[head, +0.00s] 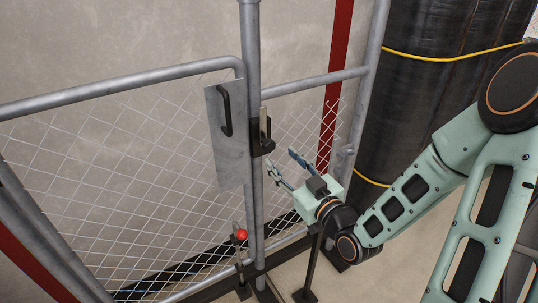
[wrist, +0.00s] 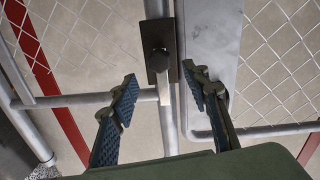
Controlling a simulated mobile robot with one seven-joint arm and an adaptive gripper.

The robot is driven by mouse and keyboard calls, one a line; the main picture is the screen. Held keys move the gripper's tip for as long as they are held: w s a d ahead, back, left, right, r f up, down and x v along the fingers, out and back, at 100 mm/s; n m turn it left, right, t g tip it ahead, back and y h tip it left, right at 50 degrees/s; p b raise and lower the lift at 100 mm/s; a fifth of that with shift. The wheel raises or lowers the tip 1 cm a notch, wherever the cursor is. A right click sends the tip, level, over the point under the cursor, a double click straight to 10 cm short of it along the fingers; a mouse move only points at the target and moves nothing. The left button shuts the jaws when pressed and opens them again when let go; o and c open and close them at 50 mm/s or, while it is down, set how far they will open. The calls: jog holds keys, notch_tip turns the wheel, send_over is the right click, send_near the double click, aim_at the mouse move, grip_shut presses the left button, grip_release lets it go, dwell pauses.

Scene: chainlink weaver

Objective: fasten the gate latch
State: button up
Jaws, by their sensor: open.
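The gate's grey metal plate (head: 229,160) bears a black pull handle (head: 226,108) and stands at the edge of the chain-link gate (head: 120,150). Beside it on the post is the gate latch (head: 267,146), a black body with a pale bar (head: 263,118). In the wrist view the latch's black body and round knob (wrist: 160,58) show beyond the fingers, with the pale bar (wrist: 163,88) in line with the gap. My gripper (head: 281,161) is open and empty, a little to the right of and below the latch. Its fingers (wrist: 162,84) appear apart from the latch.
A red ball knob (head: 241,234) sits on a rod low on the gate. A black roll with yellow straps (head: 435,57) stands at right. Metal rails and posts (head: 310,84) frame the mesh. A dark stand (head: 306,290) is on the floor below my gripper.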

aim_at(271, 147)
jog(key=shift+b+x, duration=1.4)
jog(key=shift+b, duration=0.35)
jog(key=x, duration=0.5)
jog(key=shift+w+p, duration=0.15)
jog(key=shift+p, duration=0.2)
grip_shut()
